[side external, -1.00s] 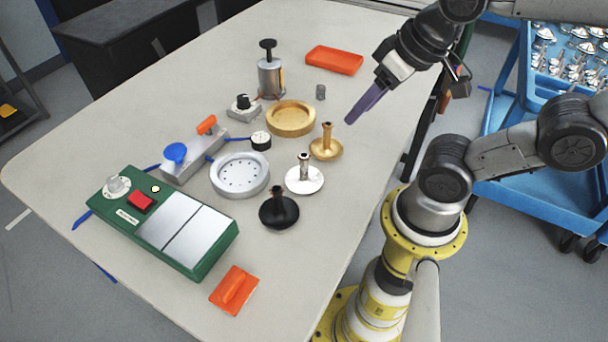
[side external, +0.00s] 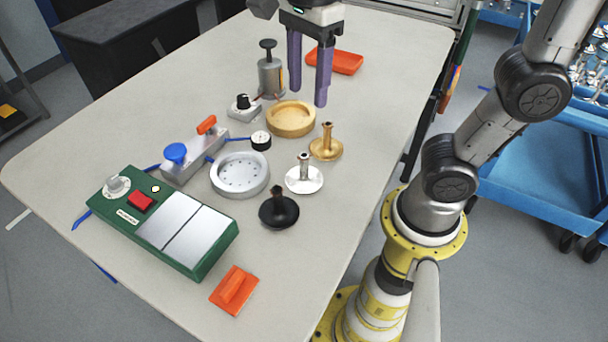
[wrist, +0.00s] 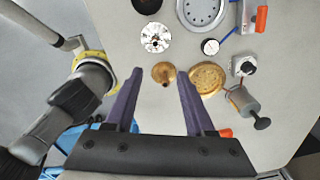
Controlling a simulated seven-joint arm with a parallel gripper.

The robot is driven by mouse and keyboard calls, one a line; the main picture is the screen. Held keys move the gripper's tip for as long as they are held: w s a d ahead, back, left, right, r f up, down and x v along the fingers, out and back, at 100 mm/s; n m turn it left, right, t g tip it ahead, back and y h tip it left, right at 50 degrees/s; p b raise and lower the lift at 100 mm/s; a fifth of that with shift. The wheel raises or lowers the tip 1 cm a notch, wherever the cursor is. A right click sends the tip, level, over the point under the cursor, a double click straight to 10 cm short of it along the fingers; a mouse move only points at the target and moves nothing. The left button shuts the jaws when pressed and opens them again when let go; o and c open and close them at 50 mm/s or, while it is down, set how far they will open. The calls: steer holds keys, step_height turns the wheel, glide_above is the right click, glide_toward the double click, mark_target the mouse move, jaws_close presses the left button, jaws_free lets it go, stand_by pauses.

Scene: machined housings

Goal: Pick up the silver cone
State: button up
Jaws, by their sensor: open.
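The silver cone (side external: 304,180), a shiny round flared base with an upright stem, stands on the table between the gold cone (side external: 326,150) and the black cone (side external: 279,212). In the wrist view the silver cone (wrist: 155,38) lies beyond the fingertips. My gripper (side external: 308,97) is open and empty, pointing down above the far part of the table, behind the cones in the side view. In the wrist view the gold cone (wrist: 163,73) appears between the fingertips of my gripper (wrist: 159,73), with nothing gripped.
A gold ring-shaped housing (side external: 290,118) and a silver round housing (side external: 240,175) stand left of the cones. A grey cylinder with a black plunger (side external: 270,75) and an orange tray (side external: 335,62) are farther back. A green control box (side external: 165,222) lies front left. The table's right side is clear.

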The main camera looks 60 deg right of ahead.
mark_target(304, 155)
steer(key=shift+s+a+f, duration=0.1)
steer(key=shift+a+f, duration=0.2)
steer(key=shift+f, duration=2.15)
steer(key=shift+w+a+f, duration=0.1)
steer(key=shift+a+f, duration=0.15)
steer(key=shift+f, duration=2.15)
steer(key=shift+s+a+f, duration=0.1)
steer(key=shift+a+f, duration=0.2)
steer(key=shift+f, duration=2.15)
jaws_close()
